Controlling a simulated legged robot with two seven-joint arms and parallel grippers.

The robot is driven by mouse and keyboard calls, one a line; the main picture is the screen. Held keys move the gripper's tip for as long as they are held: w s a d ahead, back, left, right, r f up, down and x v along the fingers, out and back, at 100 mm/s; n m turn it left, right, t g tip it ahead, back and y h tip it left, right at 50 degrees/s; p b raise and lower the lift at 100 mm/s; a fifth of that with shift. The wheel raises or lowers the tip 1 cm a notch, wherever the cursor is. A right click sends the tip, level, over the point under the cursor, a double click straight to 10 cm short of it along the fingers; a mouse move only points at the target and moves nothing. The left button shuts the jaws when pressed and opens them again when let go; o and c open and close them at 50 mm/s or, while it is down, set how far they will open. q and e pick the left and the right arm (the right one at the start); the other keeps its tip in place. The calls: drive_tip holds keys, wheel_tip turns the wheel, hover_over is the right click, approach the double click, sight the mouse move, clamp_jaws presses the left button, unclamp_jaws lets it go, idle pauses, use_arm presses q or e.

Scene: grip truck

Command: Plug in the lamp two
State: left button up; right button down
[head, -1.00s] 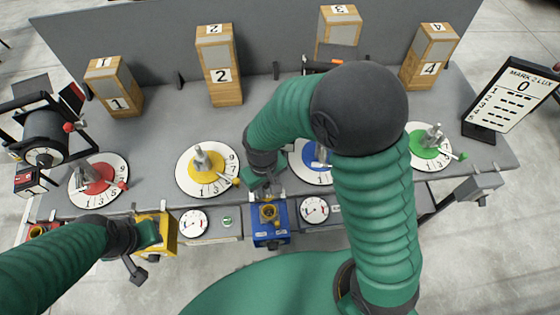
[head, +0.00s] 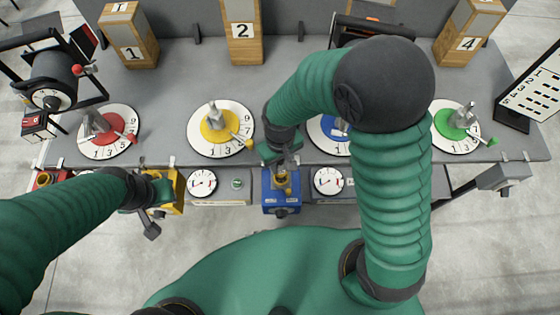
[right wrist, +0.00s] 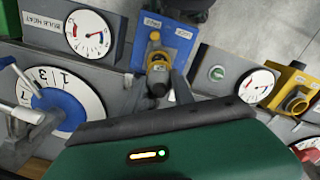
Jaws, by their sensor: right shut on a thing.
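My right gripper (head: 283,168) is at the blue box (head: 281,199) on the bench's front edge. In the right wrist view its two grey fingers (right wrist: 163,88) are shut around a small dark and yellow plug (right wrist: 157,86). The plug lines up with the yellow fitting on the blue box (right wrist: 172,37); I cannot tell how deep it sits. The wooden post marked 2 (head: 243,45) stands at the back, behind the yellow dial (head: 216,124). My left gripper (head: 163,190) is by the yellow box (head: 178,191); its jaws are too small to read.
Posts marked 1 (head: 130,35) and 4 (head: 468,32) stand at the back. Red (head: 97,123), blue (head: 336,127) and green (head: 455,122) dials lie on the grey bench. Round gauges (head: 202,183) line its front edge. A score board (head: 535,90) stands at right.

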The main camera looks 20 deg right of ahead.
sight(281, 170)
drive_tip(key=shift+s, duration=0.15)
drive_tip(key=shift+d+f, duration=0.1)
drive_tip(key=shift+f, duration=0.3)
drive_tip(key=shift+f, duration=0.2)
idle(0.6)
idle(0.3)
drive_tip(key=shift+f+b, duration=1.05)
drive_tip(key=shift+f, duration=0.7)
idle(0.3)
drive_tip(key=c, duration=0.7)
unclamp_jaws()
drive_tip(key=shift+r, duration=0.15)
